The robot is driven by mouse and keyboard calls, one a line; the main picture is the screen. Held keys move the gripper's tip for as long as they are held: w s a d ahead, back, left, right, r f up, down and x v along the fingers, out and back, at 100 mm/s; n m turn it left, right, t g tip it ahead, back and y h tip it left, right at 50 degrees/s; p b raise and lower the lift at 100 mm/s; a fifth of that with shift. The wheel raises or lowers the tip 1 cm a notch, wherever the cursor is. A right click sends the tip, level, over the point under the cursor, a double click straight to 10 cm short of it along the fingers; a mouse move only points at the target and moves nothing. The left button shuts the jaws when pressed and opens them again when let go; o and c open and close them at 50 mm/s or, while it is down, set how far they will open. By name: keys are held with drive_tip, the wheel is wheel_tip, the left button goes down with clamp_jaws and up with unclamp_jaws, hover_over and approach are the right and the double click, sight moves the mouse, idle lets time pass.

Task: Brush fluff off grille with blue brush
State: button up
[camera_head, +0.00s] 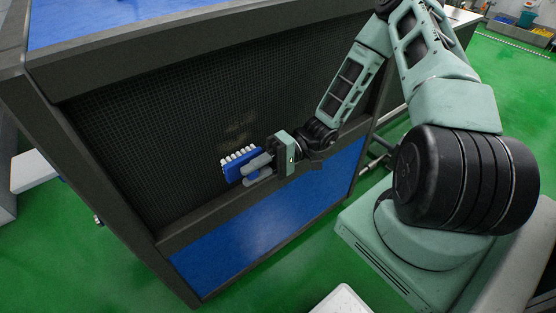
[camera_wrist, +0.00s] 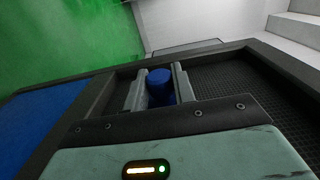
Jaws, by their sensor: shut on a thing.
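The blue brush (camera_head: 242,165) with white bristles is in my gripper (camera_head: 262,166), which is shut on it. In the head view the bristles point up and toward the grille (camera_head: 150,120), a dark mesh panel in the front of the machine. The brush is close to the grille's lower part; I cannot tell whether the bristles touch it. A faint pale patch of fluff (camera_head: 238,127) shows on the mesh above the brush. In the wrist view the brush's blue end (camera_wrist: 160,86) sits between the two grey fingers (camera_wrist: 158,90), and its bristles are hidden.
A dark frame borders the grille, with a blue panel (camera_head: 270,215) below it. A white object (camera_head: 342,301) stands at the bottom edge. A white ledge (camera_head: 38,172) is at the left.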

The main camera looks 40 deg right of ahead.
drive_tip(key=shift+s+a+f+b, duration=0.15)
drive_tip(key=shift+a+f, duration=0.15)
drive_tip(key=shift+a, duration=0.15)
drive_tip(key=shift+s+a+f+b, duration=0.15)
drive_tip(key=shift+a+f, duration=0.1)
drive_tip(key=shift+a, duration=0.2)
drive_tip(key=shift+w+a, duration=0.1)
drive_tip(key=shift+w, duration=0.1)
drive_tip(key=shift+w+b, duration=0.5)
drive_tip(key=shift+w, duration=2.35)
drive_tip(key=shift+w, duration=1.1)
